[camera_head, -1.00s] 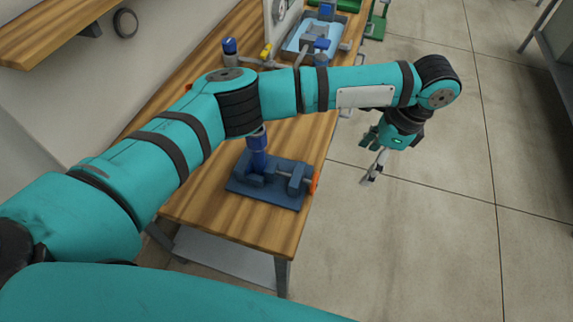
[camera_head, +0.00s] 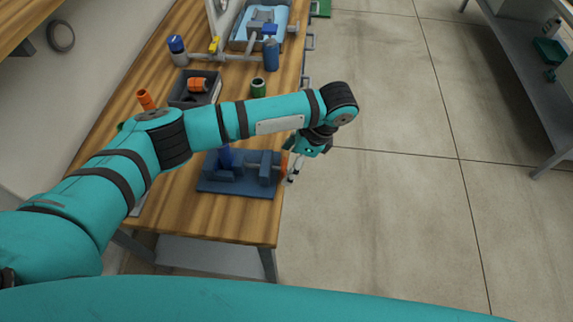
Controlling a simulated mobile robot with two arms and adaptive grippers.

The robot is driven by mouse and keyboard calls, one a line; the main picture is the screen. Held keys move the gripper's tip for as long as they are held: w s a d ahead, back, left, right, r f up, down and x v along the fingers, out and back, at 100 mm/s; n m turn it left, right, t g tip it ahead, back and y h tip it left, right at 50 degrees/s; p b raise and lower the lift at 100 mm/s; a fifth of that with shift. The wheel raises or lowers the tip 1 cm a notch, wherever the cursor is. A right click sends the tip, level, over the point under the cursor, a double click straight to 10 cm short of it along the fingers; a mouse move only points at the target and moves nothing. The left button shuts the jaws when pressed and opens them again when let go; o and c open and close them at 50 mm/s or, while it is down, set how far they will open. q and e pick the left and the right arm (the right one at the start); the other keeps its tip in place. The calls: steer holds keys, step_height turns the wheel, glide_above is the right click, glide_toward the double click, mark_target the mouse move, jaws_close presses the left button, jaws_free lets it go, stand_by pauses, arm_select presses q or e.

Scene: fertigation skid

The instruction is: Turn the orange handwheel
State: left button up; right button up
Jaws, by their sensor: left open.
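The orange handwheel (camera_head: 284,165) shows edge-on at the right end of a blue fixture (camera_head: 240,190), near the right edge of the wooden bench. My left arm reaches in from the left, above the fixture. My left gripper (camera_head: 294,174) hangs down just right of the handwheel, past the bench edge, with its jaws open. Its fingers look very close to the wheel's outer side; I cannot tell whether they touch. My arm and gripper partly hide the fixture and the wheel. My right gripper is not in view.
The wooden bench (camera_head: 245,217) carries a dark bin (camera_head: 183,101) with an orange part, a green cylinder (camera_head: 258,88), blue-capped bottles and a pipe assembly (camera_head: 224,58) farther back. Open floor lies right of the bench. A grey shelf (camera_head: 535,95) stands at far right.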

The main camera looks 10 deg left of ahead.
mark_target(279, 169)
arm_select(q)
steer(key=shift+x, duration=1.3)
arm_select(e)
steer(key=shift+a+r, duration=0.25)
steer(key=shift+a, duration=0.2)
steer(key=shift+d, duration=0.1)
